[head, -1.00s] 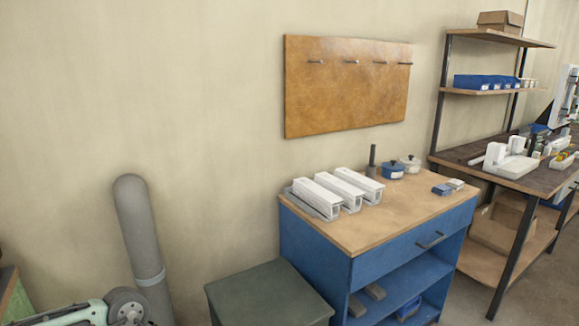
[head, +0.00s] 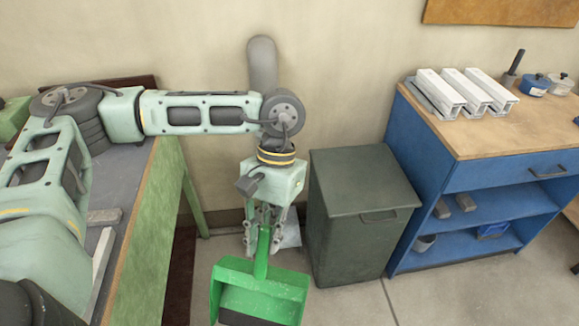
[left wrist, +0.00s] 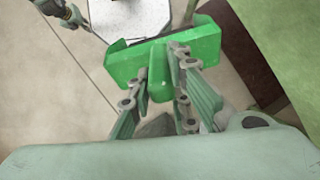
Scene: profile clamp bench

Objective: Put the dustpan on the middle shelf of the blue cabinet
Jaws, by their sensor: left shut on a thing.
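My left gripper (head: 264,222) is shut on the handle of the green dustpan (head: 262,291). In the left wrist view the dustpan (left wrist: 185,58) shows beyond the fingers of the left gripper (left wrist: 155,95). The blue cabinet (head: 425,175) stands to the right. Its middle shelf (head: 490,207) lies under the drawer and holds two small grey blocks near its left side. The dustpan is well apart from the cabinet. My right gripper is not identifiable in the head view.
The dark green bin (head: 362,225) stands between the dustpan and the cabinet. A green-edged workbench (head: 150,225) is at the left. White profiles (head: 465,92) lie on the cabinet top. A blue box (head: 492,230) and a grey cup (head: 425,243) sit on the lower shelf. Floor right of the bin is clear.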

